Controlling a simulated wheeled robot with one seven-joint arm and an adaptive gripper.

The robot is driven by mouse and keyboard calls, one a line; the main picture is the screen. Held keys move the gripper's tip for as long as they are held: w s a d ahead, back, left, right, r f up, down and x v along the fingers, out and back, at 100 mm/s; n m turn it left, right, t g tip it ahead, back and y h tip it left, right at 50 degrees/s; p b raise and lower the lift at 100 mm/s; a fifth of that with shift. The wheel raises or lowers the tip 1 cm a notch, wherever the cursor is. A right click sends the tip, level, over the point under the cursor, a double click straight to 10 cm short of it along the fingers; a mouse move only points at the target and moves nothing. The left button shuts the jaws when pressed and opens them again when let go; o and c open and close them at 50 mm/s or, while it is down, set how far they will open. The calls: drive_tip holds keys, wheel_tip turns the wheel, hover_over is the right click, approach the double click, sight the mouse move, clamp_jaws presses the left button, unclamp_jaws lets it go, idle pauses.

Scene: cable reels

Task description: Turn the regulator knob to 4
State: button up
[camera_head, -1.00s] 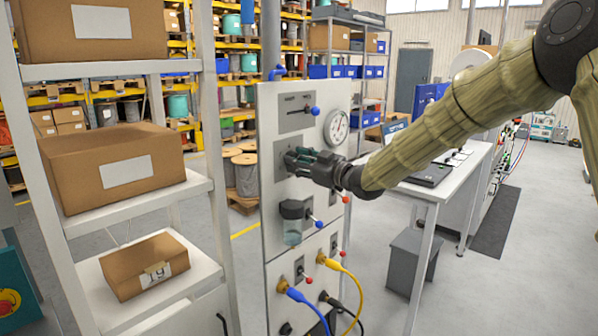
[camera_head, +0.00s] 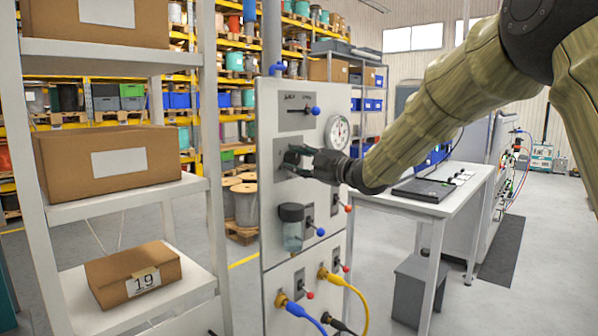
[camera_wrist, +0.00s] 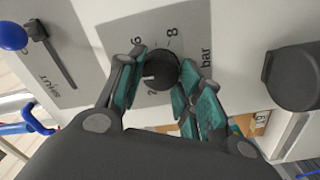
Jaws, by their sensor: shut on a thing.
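The regulator knob (camera_wrist: 162,69) is a round black knob with a white pointer mark, on a light grey plate in the wrist view. Its dial shows 2, 6, 8 and "bar"; no 4 is visible, as a finger covers the scale on the left. The pointer mark faces left and slightly down, between the 2 and the covered stretch. My gripper (camera_wrist: 161,82) is shut on the knob, with teal-padded fingers on both sides. In the head view my gripper (camera_head: 290,161) meets the upright panel (camera_head: 262,215), and the knob is hidden behind the fingers.
A blue-tipped lever (camera_head: 312,110) sits above the knob and a pressure gauge (camera_head: 338,131) to its right. A clear bowl with a black top (camera_head: 291,227) and several hose fittings are below. A white shelf (camera_head: 75,210) with boxes stands left, and a desk (camera_head: 435,200) right.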

drive_tip(key=shift+n+b, duration=0.3)
drive_tip(key=shift+n, duration=0.1)
drive_tip(key=o, duration=1)
drive_tip(key=v, duration=1.2)
